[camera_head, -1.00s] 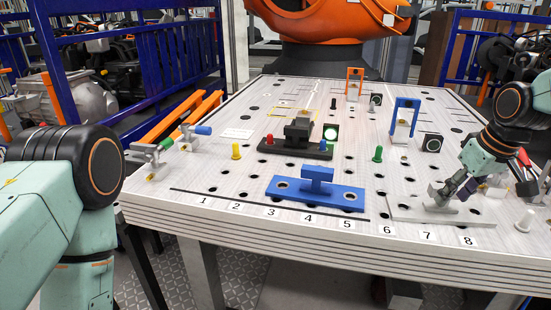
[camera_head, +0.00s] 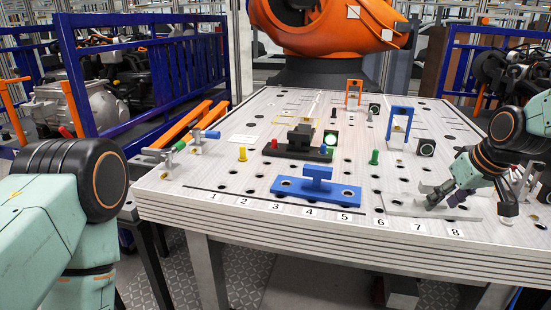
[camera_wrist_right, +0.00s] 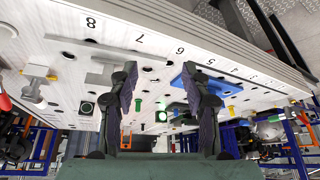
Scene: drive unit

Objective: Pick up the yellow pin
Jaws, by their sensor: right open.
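The yellow pin (camera_head: 242,153) stands upright on the left part of the perforated table, left of the black fixture. It looks small near the lower right in the right wrist view (camera_wrist_right: 232,111). My right gripper (camera_head: 444,196) is at the table's front right, over the light grey plate and far to the right of the yellow pin. In the right wrist view its two dark fingers (camera_wrist_right: 160,70) are spread apart with nothing between them. My left arm shows at the left edge, but its gripper is out of view.
A blue plate with a raised block (camera_head: 317,185) lies at the front middle. The black fixture (camera_head: 300,145) has red and blue pins. A green pin (camera_head: 375,157) stands right of it. Toggle clamps (camera_head: 166,160) are at the left edge. A blue frame (camera_head: 399,125) stands farther back.

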